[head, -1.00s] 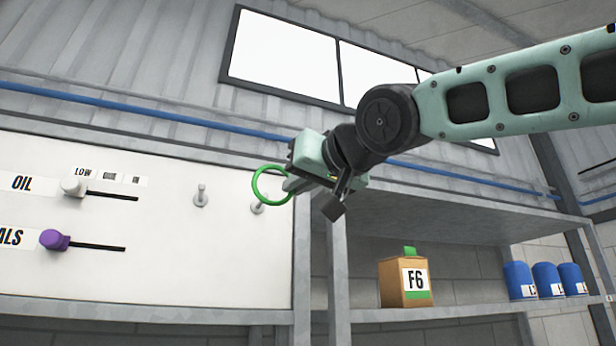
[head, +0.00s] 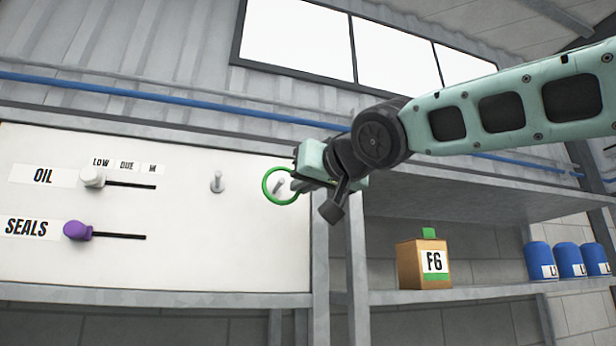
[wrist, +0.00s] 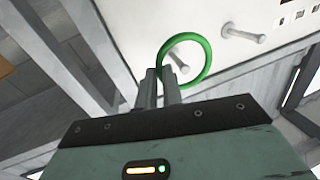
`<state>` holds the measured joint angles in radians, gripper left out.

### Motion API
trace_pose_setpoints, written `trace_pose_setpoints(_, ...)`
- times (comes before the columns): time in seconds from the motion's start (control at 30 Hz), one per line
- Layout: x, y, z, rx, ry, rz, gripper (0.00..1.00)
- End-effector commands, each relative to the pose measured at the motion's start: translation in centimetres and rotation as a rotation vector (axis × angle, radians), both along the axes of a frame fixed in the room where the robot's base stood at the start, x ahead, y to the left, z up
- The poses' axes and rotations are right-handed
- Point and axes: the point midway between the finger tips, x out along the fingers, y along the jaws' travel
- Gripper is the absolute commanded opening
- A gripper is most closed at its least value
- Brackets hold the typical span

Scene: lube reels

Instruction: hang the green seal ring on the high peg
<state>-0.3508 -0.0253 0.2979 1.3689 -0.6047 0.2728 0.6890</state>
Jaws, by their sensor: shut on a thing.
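The green seal ring (head: 265,190) is held by its edge in my gripper (head: 299,184), which is shut on it. The ring stands out to the left of the fingertips, facing the white board. One grey peg (head: 279,186) shows through the ring's opening. A second peg (head: 217,182) stands bare to its left. In the wrist view the ring (wrist: 210,62) is beyond the fingers (wrist: 160,74), with one peg (wrist: 182,67) inside its outline and the other peg (wrist: 243,34) outside. I cannot tell whether the ring is around the peg or just in front of it.
The white board (head: 180,245) carries OIL and SEALS labels, a white slider knob (head: 92,177) and a purple knob (head: 77,230). Right of it, a shelf (head: 470,293) holds an F6 box (head: 423,264) and blue cans (head: 541,261). A metal post (head: 320,250) stands below my gripper.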

Motion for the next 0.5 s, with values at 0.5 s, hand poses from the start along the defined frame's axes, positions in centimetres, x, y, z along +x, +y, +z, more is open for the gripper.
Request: trace_pose_setpoints(0.5, 2.8, 0.8, -0.6, 0.001, 0.000, 0.001, 0.00)
